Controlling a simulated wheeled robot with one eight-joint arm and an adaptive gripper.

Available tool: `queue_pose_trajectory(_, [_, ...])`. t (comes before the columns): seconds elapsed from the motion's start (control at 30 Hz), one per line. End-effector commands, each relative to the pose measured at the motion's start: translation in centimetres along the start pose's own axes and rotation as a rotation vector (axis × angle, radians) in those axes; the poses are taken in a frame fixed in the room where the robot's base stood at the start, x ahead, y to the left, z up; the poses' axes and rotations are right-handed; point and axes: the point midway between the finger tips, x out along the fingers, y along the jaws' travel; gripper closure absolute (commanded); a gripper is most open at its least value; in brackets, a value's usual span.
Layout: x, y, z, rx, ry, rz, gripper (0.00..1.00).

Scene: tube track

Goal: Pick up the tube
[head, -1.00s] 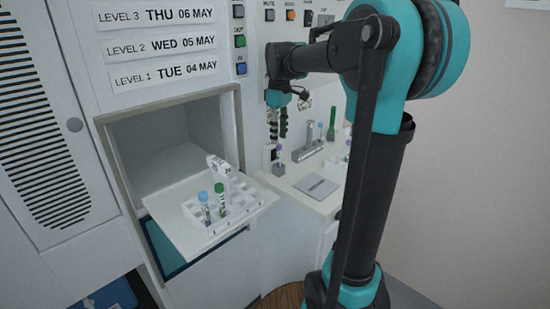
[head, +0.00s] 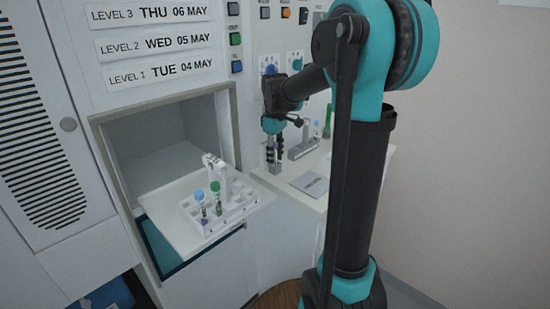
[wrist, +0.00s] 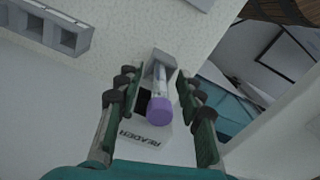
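A tube with a purple cap (wrist: 160,108) stands in a small grey block holder (wrist: 163,61) on the counter, beside a plate marked READER (wrist: 146,136). My gripper (wrist: 156,82) is open, with one dark finger on each side of the tube. Gaps show between the tube and both fingers in the wrist view. In the head view my gripper (head: 274,150) hangs over the holder (head: 274,168). The fingers mostly hide the tube there.
A pulled-out tray (head: 175,222) on the left carries a white rack (head: 237,207) with a blue-capped tube (head: 200,205) and a green-capped tube (head: 216,195). A grey stand (head: 303,148) and a flat grey plate (head: 309,184) are on the counter to the right.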

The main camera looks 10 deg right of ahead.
Motion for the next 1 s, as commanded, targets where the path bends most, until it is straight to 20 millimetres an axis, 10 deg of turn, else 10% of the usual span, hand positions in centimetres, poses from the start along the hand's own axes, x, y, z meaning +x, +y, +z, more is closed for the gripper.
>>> queue_pose_trajectory(0.37, [0.0, 0.0, 0.0, 0.000, 0.000, 0.000, 1.00])
queue_pose_trajectory(1.0, [-2.0, 0.0, 0.0, 0.000, 0.000, 0.000, 1.00])
